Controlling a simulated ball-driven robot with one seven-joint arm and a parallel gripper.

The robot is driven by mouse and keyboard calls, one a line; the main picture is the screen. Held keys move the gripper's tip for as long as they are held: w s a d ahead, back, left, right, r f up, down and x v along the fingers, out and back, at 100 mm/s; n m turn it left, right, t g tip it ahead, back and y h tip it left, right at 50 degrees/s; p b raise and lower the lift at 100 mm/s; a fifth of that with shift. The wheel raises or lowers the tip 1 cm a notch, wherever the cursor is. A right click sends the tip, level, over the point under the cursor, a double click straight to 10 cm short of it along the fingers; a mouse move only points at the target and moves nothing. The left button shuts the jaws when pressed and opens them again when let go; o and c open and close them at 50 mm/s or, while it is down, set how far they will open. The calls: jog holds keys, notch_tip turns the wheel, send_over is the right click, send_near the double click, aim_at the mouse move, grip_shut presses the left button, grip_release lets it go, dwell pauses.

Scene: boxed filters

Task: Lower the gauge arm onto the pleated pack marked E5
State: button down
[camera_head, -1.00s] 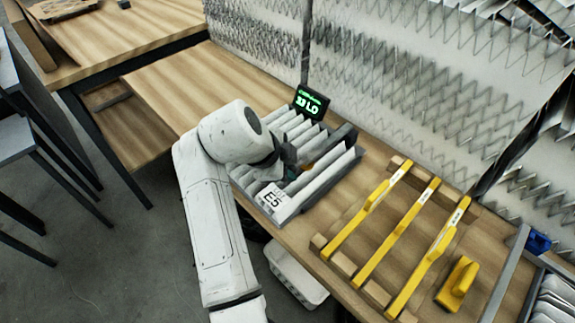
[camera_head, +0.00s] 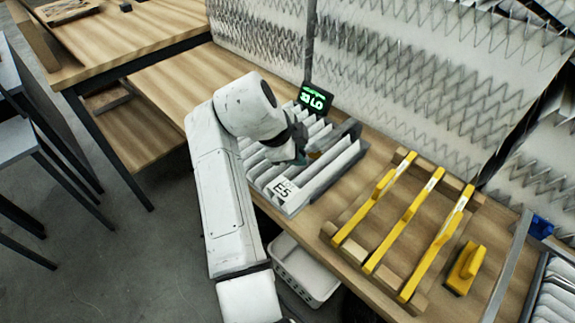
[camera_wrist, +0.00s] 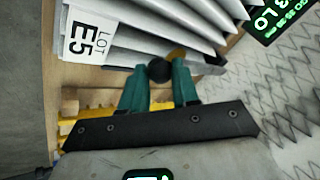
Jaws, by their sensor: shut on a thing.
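The pleated pack (camera_head: 325,172) marked E5 is a grey-white folded block on the bench; its E5 label (camera_head: 285,191) is on the near end. In the wrist view the label (camera_wrist: 88,38) is at upper left, beside the pleats (camera_wrist: 165,25). My gripper (camera_wrist: 160,88) has teal fingers shut on a round black knob (camera_wrist: 159,70), seemingly the gauge arm's end. In the head view my gripper (camera_head: 302,158) is over the pack's middle. A dark part, probably the gauge arm (camera_head: 349,129), shows behind the pack. I cannot tell whether the arm touches the pleats.
A green-lit display (camera_head: 313,99) reading LO stands behind the pack. A wooden rack with three yellow bars (camera_head: 405,232) and a yellow block (camera_head: 462,268) lie to the right. A white bin (camera_head: 303,270) is below the bench edge.

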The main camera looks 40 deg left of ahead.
jog(key=r, duration=0.2)
jog(key=w+r, duration=0.1)
jog(key=r, duration=0.1)
jog(key=w+r+p, duration=0.1)
jog(key=r, duration=0.1)
jog(key=shift+w+d, duration=0.1)
jog(key=shift+w, duration=0.15)
jog(key=c, duration=0.8)
grip_release()
jog(key=shift+f, duration=0.15)
jog(key=shift+c, duration=0.2)
jog(key=b+v, duration=0.2)
jog(key=v, duration=0.8)
jog(key=shift+s+r, duration=0.25)
jog(key=shift+r, duration=0.1)
